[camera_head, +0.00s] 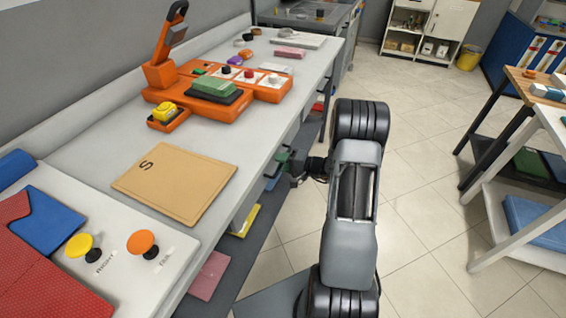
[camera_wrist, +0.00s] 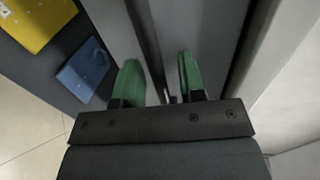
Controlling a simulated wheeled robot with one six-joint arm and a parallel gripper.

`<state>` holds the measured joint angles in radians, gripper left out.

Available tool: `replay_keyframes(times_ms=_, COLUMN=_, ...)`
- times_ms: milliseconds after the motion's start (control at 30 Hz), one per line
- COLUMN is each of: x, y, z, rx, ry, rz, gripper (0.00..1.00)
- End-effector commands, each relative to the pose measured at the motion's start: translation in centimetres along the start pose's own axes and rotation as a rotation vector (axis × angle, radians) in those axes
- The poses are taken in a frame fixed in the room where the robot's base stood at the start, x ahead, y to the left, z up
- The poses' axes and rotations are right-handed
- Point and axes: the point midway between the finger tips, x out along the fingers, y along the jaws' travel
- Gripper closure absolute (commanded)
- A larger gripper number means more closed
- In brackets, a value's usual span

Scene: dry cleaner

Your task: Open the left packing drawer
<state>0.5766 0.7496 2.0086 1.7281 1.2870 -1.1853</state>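My gripper (camera_head: 288,165) is at the front edge of the long white counter, low beside the grey drawer fronts (camera_head: 247,203) under the top. In the wrist view its two green fingers (camera_wrist: 160,79) stand apart. Grey upright panels (camera_wrist: 215,35) lie beyond and beside the fingers. A small dark part shows low between the fingers; I cannot tell whether it is a handle or whether the fingers touch it. No drawer is seen clearly pulled out. The drawer labels cannot be read, and my arm and the counter edge hide part of the fronts.
On the counter (camera_head: 90,150) lie a tan folder (camera_head: 175,184), an orange device (camera_head: 215,90) and a panel with yellow and orange buttons (camera_head: 120,255). A lower shelf (camera_head: 250,250) holds coloured folders. Tiled floor is open to the right, before another table (camera_head: 540,110).

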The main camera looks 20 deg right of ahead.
Motion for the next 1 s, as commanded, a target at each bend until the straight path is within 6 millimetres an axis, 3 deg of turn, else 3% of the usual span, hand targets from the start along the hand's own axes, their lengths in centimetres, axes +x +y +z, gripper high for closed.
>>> replay_keyframes(times_ms=133, x=0.00, y=-0.01, z=0.01, rx=0.000, ry=0.000, rz=0.000, gripper=0.64)
replay_keyframes(times_ms=500, x=-0.01, y=-0.02, z=0.01, rx=0.000, ry=-0.001, rz=0.000, gripper=0.99)
replay_keyframes(times_ms=1000, x=-0.18, y=0.10, z=0.28, rx=-0.003, ry=-0.009, rz=-0.001, gripper=1.00)
